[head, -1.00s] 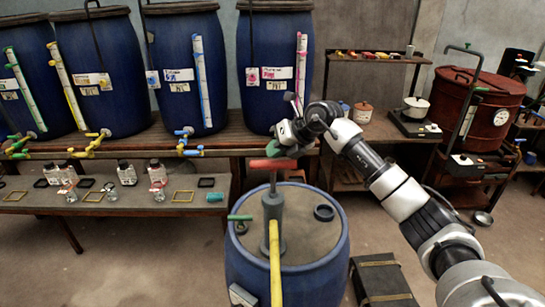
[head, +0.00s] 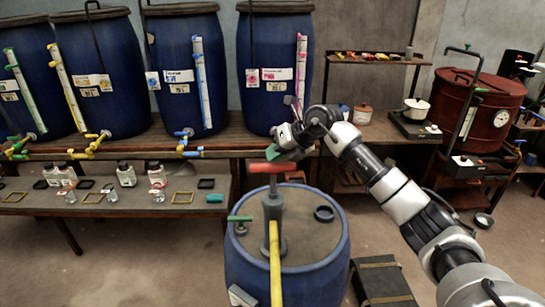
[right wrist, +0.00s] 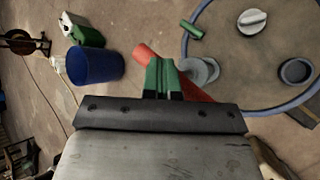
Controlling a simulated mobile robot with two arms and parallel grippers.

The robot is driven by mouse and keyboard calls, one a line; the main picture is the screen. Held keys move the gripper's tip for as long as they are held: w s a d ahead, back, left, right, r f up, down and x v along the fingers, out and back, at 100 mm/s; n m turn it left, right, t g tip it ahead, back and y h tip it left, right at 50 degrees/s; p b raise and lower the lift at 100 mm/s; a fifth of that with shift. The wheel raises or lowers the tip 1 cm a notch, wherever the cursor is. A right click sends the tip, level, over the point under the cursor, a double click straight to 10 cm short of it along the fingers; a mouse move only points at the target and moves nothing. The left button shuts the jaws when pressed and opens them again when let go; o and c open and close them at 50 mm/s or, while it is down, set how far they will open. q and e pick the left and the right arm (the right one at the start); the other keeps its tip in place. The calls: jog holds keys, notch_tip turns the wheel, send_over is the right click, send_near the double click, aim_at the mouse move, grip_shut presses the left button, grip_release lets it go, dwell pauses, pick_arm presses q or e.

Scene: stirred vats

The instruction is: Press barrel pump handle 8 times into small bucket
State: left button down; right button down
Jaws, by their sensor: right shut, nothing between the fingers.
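The blue barrel (head: 335,265) stands in front of me with a grey pump (head: 274,215) upright on its lid. The pump's red handle (head: 272,167) is a crossbar at the top, and a yellow spout (head: 275,265) comes towards me. My right gripper (head: 290,153) is shut and empty just above the handle. In the right wrist view its green fingertips (right wrist: 162,75) overlap the red handle (right wrist: 143,52); I cannot tell whether they touch it. A small blue bucket (right wrist: 95,66) stands on the floor in that view. My left gripper is out of view.
A low bench (head: 120,201) with bottles and trays stands behind the barrel, under large blue vats (head: 185,70). A dark case (head: 380,278) lies to the right of the barrel. A green and white canister (right wrist: 85,30) stands close to the bucket.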

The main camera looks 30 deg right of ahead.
aim_at(275, 172)
jog(key=shift+s+f+b, duration=0.1)
jog(key=shift+f+b, duration=1.6)
jog(key=shift+f, duration=1.3)
dwell(1.7)
jog(key=shift+r, duration=0.1)
jog(key=shift+r+p, duration=2.6)
jog(key=shift+r, duration=1.1)
jog(key=shift+r+p, duration=2.05)
jog(key=shift+r, duration=0.85)
